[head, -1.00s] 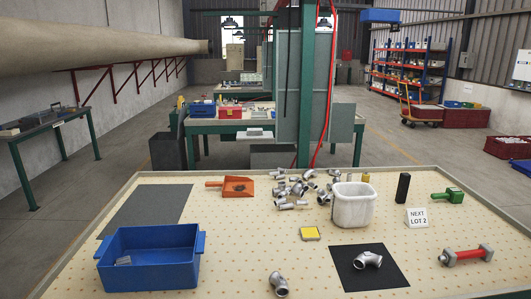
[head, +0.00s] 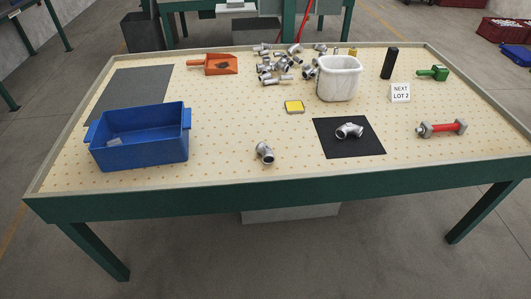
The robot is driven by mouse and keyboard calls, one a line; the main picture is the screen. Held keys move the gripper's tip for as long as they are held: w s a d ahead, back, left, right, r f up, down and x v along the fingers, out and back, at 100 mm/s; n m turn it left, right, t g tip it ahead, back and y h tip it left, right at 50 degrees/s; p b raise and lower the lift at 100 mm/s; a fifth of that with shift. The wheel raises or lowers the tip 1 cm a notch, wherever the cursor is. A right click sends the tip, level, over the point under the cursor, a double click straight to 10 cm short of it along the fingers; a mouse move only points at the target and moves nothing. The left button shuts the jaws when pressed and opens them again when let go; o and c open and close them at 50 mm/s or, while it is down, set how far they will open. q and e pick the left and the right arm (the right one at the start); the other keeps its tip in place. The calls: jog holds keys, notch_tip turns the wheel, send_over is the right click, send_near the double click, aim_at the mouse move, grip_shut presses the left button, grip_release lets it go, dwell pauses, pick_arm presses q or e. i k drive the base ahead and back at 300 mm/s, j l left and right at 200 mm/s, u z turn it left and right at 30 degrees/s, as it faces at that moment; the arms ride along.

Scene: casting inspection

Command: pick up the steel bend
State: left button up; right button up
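Two silvery steel pipe fittings lie apart from the pile. One fitting (head: 264,152) lies on the bare tabletop near the front edge, right of the blue bin, and looks like a short bend. The other fitting (head: 349,130) lies on a black square mat (head: 371,147) and also looks bent. I cannot tell for sure from their shapes which is the steel bend. Several more fittings (head: 268,72) lie in a loose pile at the back of the table. Neither of my grippers is in view.
A blue bin (head: 139,140) stands at the left by a grey mat (head: 130,88). An orange scoop (head: 220,64), white tub (head: 339,80), yellow pad (head: 294,107), black block (head: 390,63), lot sign (head: 400,93), green tool (head: 433,73) and red-handled gauge (head: 442,128) stand around.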

aim_at(268, 157)
jog(key=i+l, duration=0.25)
jog(key=i+l+u, duration=0.1)
jog(key=i+l, duration=0.15)
jog(key=l, duration=0.25)
jog(key=i+l, duration=0.25)
jog(key=l, duration=0.15)
